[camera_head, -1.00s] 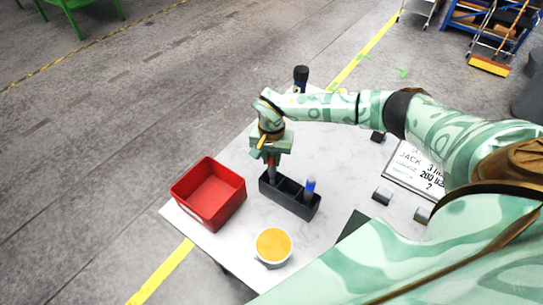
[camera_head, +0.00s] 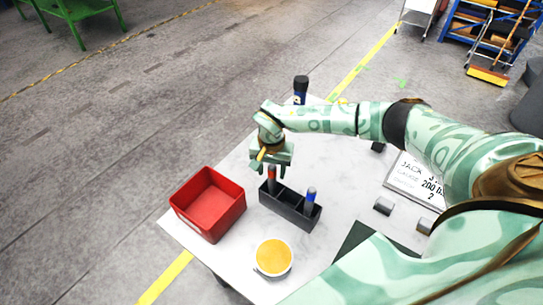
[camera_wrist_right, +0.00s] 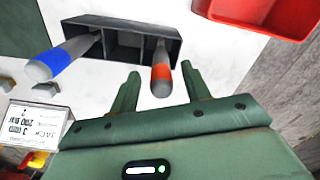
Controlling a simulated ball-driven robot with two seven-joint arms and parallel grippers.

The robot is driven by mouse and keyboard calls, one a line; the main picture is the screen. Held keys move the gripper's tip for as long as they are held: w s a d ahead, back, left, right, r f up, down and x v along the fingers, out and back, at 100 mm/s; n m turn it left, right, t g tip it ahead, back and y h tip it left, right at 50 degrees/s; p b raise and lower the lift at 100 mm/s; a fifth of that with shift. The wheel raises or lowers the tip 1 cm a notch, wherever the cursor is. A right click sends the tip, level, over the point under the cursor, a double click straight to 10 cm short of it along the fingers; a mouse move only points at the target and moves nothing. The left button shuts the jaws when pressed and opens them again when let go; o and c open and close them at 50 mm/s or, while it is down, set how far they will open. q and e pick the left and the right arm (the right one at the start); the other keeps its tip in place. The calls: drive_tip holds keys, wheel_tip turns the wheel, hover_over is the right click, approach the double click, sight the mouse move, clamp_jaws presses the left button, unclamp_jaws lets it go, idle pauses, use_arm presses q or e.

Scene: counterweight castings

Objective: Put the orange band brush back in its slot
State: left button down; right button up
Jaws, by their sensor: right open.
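The orange band brush (camera_head: 272,180) stands in the left end compartment of the dark rack (camera_head: 291,208) in the head view. In the right wrist view its grey handle with the orange band (camera_wrist_right: 161,74) rises from the right end compartment. My right gripper (camera_head: 273,170) is open above that end of the rack. In the wrist view its fingers (camera_wrist_right: 160,70) stand on either side of the handle top, with gaps on both sides. The brush's lower end is hidden inside the rack. My left gripper is not in view.
A blue band brush (camera_head: 310,198) stands in the rack's other end; the middle compartment looks empty. A red bin (camera_head: 212,232), a cup with yellow contents (camera_head: 273,257), dark blocks (camera_head: 384,206) and a written board (camera_head: 415,180) are on the white table (camera_head: 235,270).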

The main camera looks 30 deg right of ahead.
wheel_tip(320, 180, up, 16)
drive_tip(key=shift+f, duration=0.15)
idle(0.6)
